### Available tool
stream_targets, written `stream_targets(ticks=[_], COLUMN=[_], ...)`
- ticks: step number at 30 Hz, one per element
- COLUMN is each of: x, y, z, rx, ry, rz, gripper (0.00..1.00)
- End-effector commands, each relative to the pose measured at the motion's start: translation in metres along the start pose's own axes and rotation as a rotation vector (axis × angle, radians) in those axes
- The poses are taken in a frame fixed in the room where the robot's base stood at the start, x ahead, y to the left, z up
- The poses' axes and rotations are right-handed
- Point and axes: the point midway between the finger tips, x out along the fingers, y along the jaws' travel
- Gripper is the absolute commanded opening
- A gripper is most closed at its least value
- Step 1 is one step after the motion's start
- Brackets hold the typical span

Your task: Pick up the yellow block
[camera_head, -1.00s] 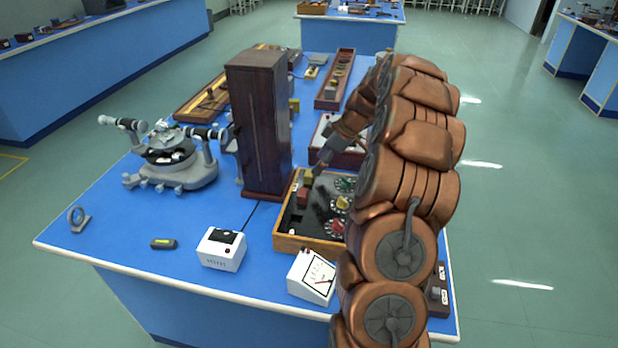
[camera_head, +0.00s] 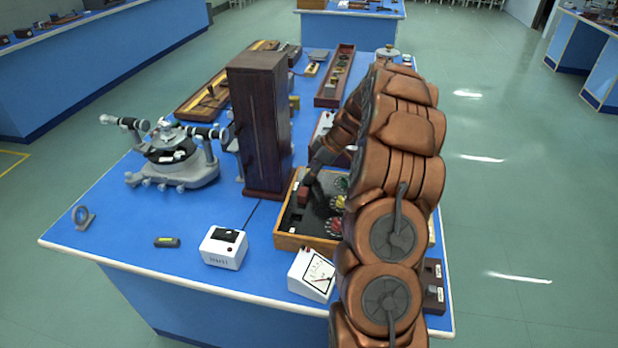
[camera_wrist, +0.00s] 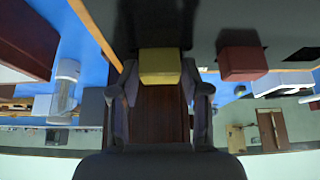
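The yellow block (camera_wrist: 160,67) shows in the wrist view between the two fingertips of my gripper (camera_wrist: 159,82). One finger is close along each side of it, with little or no gap visible. I cannot tell whether the fingers press on it. In the head view my gripper (camera_head: 313,176) reaches down into the wooden-edged open box (camera_head: 288,241), and the yellow block is hidden there. A dark red block (camera_wrist: 243,62) stands beside the yellow one, apart from the fingers; it also shows in the head view (camera_head: 303,195).
A tall dark wooden box (camera_head: 262,130) stands close on the left of my gripper. Coloured dials (camera_head: 338,200) are in the open box. A white meter (camera_head: 312,274) and a white device (camera_head: 224,248) stand in front. The front left of the blue bench is clearer.

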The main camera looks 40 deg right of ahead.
Motion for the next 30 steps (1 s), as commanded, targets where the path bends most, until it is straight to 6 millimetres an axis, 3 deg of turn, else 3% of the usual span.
stream_targets(ticks=[10, 20, 30], x=[0.0, -0.006, -0.056], y=[0.0, 0.0, 0.001], z=[0.0, -0.004, -0.032], rx=[0.0, -0.002, -0.003], ry=[0.0, 0.001, 0.002], rz=[0.0, 0.001, 0.004], gripper=[0.09, 0.09, 0.09])
